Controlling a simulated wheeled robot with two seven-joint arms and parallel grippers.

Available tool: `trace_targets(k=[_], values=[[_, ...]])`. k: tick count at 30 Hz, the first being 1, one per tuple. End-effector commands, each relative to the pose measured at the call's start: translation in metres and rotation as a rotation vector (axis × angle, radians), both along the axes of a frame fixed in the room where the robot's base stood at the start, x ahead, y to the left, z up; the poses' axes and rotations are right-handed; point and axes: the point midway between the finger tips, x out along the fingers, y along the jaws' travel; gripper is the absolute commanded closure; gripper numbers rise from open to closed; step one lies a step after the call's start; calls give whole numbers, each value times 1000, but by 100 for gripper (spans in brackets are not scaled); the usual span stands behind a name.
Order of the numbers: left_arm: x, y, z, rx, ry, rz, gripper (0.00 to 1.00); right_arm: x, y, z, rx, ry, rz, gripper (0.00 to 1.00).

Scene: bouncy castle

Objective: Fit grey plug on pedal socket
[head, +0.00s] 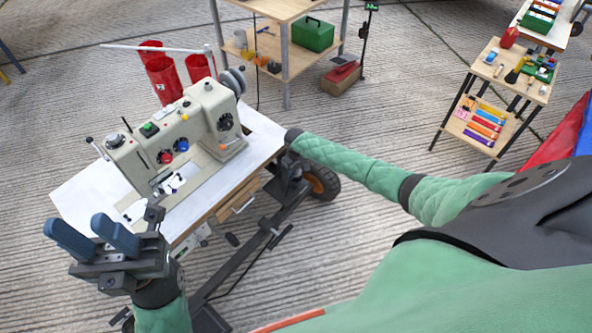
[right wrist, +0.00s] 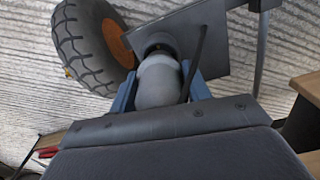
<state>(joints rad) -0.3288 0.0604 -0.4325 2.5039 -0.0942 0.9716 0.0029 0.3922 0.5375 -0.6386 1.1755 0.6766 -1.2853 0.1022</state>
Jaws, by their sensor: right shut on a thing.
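In the right wrist view my right gripper (right wrist: 160,90) has its blue fingers shut on a pale grey rounded body, the grey plug (right wrist: 158,82). Its far end meets a dark round part (right wrist: 160,48) on a grey plate (right wrist: 205,48); this may be the pedal socket. I cannot tell whether the plug is seated or only touching. In the head view my right arm reaches to the right end of the sewing table, where the fingers and plug cannot be made out. My left gripper (head: 78,230) is open and empty, with its blue fingers apart, near the table's front left corner.
A sewing machine (head: 180,140) stands on the white table (head: 85,195). A black cable (right wrist: 196,55) passes beside the plug. A wheel with an orange hub (right wrist: 93,40) stands close on the left in the wrist view.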

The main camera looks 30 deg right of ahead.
Motion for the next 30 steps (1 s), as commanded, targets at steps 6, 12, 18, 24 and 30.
trace_targets(k=[6,12,18,24,30], values=[[0,0,0,0,0,0,64,0,0,0,0,0,0,78],[0,0,4,0,0,0,64,0,0,1,0,0,0,78],[0,0,8,0,0,0,64,0,1,2,0,0,0,78],[0,0,8,0,0,0,64,0,1,1,0,0,1,78],[0,0,9,0,0,0,64,0,1,1,0,0,1,78]])
